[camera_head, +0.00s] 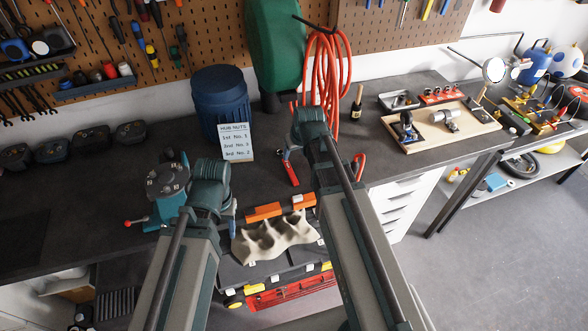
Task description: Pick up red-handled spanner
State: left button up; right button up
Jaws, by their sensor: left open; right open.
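A small red-handled tool (290,173) lies on the dark bench near the middle, just left of my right arm. It is too small to tell for sure that it is the spanner. Another red handle-like piece (359,166) shows just right of that arm, partly hidden behind it. My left arm rises from the bottom to a teal joint left of the middle. My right arm reaches further up, in front of the red hose.
A beige wavy block (276,240) and orange blocks (264,211) sit between my arms. A teal rotary fixture (167,187) stands at left. A blue barrel (220,97), a sign (235,142) and a red hose (327,75) stand behind. A wooden tray (440,131) is at right.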

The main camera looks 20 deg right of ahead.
jog(key=b, duration=0.8)
send_over(290, 169)
jog(key=s, duration=0.2)
notch_tip(290, 169, down, 8)
jog(key=shift+s, duration=0.1)
jog(key=b+x, duration=0.4)
jog(key=x, duration=0.1)
jog(key=shift+s+d+f+b, duration=0.1)
jog(key=shift+s+f+b, duration=0.1)
jog(key=shift+b, duration=0.2)
jog(key=shift+r, duration=0.1)
jog(key=shift+c, duration=0.4)
grip_shut()
